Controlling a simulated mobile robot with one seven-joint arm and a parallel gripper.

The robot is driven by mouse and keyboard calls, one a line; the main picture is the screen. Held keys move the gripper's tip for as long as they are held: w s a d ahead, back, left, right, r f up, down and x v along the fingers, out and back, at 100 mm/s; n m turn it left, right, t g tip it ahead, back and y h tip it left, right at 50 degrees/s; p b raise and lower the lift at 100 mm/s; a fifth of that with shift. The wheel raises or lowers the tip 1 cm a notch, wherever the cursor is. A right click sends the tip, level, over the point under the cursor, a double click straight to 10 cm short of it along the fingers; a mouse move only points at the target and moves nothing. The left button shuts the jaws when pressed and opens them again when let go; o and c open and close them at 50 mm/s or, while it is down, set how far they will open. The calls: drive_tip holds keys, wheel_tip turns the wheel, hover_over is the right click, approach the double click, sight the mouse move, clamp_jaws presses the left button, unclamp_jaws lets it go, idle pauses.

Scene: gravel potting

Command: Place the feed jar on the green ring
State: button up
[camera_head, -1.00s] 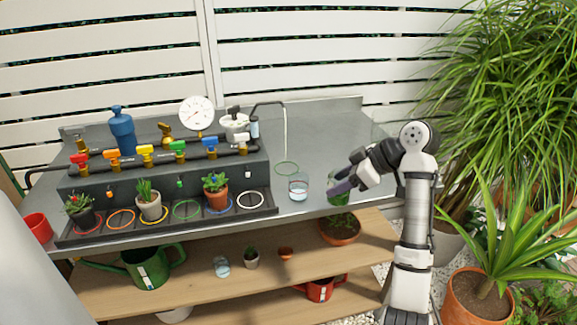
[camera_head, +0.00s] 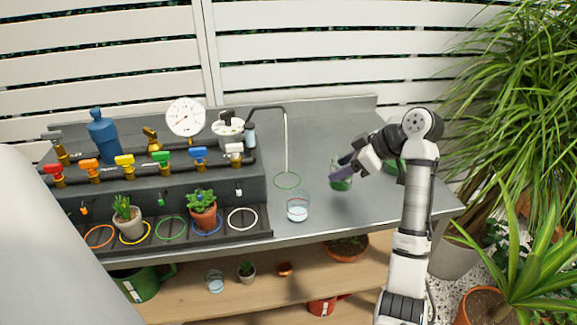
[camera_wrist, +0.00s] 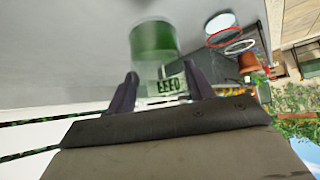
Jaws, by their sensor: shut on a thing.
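The feed jar (camera_head: 341,183), a clear jar with green contents, is between the fingers of my gripper (camera_head: 346,162). My gripper is shut on it. In the wrist view the jar (camera_wrist: 153,42) is blurred, and its FEED label (camera_wrist: 161,85) shows between the fingertips (camera_wrist: 158,82). A thin green ring (camera_head: 287,188) lies on the grey bench, left of the jar and below a hanging clear tube. Another green ring (camera_head: 171,228) is on the black tray, between a yellow and a blue ring. I cannot tell how far the jar is above the bench.
A glass of clear liquid (camera_head: 297,211) stands on the bench in front of the nearer green ring. Potted plants (camera_head: 203,212) stand on the tray (camera_head: 262,235), below coloured valves (camera_head: 162,160). A green object (camera_head: 394,164) is partly hidden behind my arm. The bench behind the jar is clear.

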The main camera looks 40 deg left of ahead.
drive_tip(key=s+a+p, duration=0.1)
drive_tip(key=a, duration=0.4)
drive_tip(key=s+a, duration=0.1)
drive_tip(key=a, duration=0.4)
drive_tip(key=s+a+p, duration=0.1)
drive_tip(key=a, duration=0.3)
drive_tip(key=shift+a+p, duration=0.3)
drive_tip(key=shift+a, duration=0.1)
drive_tip(key=shift+f+p, duration=0.45)
drive_tip(key=shift+f, duration=1.3)
drive_tip(key=shift+f, duration=0.15)
drive_tip(key=o, duration=1.2)
